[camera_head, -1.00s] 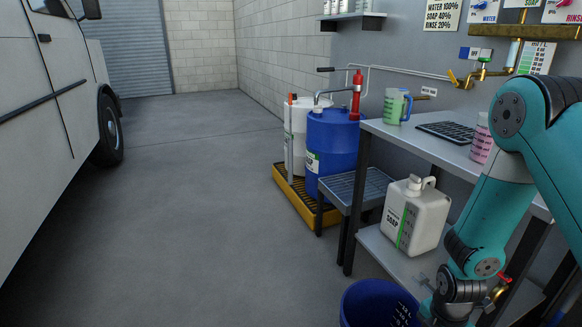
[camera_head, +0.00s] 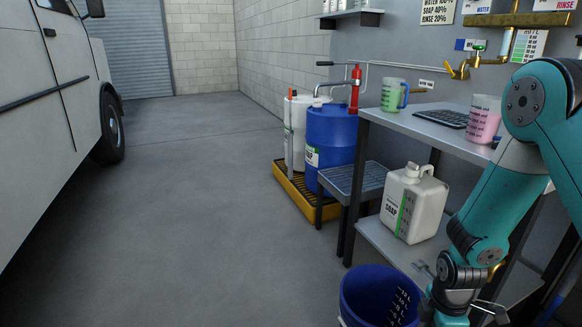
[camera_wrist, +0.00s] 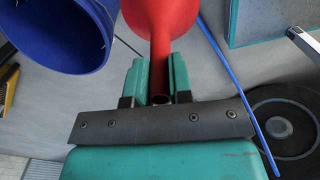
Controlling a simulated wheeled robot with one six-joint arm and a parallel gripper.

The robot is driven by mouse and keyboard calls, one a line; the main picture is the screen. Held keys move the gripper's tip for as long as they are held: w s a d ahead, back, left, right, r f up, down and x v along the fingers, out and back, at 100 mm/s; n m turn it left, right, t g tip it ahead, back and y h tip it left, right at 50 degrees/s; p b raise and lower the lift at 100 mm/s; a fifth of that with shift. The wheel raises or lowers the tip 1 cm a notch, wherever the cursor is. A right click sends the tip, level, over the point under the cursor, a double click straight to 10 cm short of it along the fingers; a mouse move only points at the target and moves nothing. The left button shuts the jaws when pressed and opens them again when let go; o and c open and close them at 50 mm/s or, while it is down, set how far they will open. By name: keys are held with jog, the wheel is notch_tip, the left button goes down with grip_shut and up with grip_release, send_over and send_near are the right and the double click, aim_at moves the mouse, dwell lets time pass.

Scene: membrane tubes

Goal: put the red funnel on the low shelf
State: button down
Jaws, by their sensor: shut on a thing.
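The red funnel (camera_wrist: 160,20) is between the two teal fingers of my gripper (camera_wrist: 161,78) in the wrist view. The fingers are shut on its narrow spout, and its wide cone points toward the top of the picture. In the head view my gripper (camera_head: 485,312) is low at the bottom right, beside the blue bucket; the funnel cannot be made out there. The low shelf (camera_head: 425,256) is the grey board under the workbench, partly hidden by my arm. A white soap jug (camera_head: 414,204) stands on its left part.
A blue bucket (camera_head: 350,300) stands on the floor before the shelf and shows in the wrist view (camera_wrist: 55,35). The workbench top (camera_head: 405,122) holds a green jug (camera_head: 391,95) and a pink jug (camera_head: 484,120). Drums stand on a yellow tray (camera_head: 300,196).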

jog(key=f+m+b, duration=0.1)
jog(key=m+b, duration=0.1)
jog(key=w+f+m+b, duration=0.1)
jog(key=f+m+b, duration=0.1)
jog(key=m+b, duration=0.1)
jog(key=w+f+m+b, duration=0.1)
jog(key=m+b, duration=0.2)
jog(key=shift+w+a+f, duration=0.1)
jog(key=shift+a+f, duration=0.05)
jog(key=shift+f, duration=0.15)
jog(key=m+b, duration=0.2)
jog(key=m, duration=0.1)
jog(key=f+m+b, duration=0.1)
jog(key=shift+w+a+m, duration=0.1)
jog(key=shift+w+m, duration=0.2)
jog(key=shift+w, duration=0.05)
jog(key=m+b, duration=0.2)
jog(key=f+m+b, duration=0.1)
jog(key=shift+w+a+m+b, duration=0.1)
jog(key=shift+w+m+b, duration=0.15)
jog(key=shift+m+b, duration=0.15)
notch_tip(320, 180, up, 29)
jog(key=s+p, duration=0.2)
jog(key=p, duration=3.6)
jog(key=shift+r+p, duration=0.15)
jog(key=shift+p, duration=0.25)
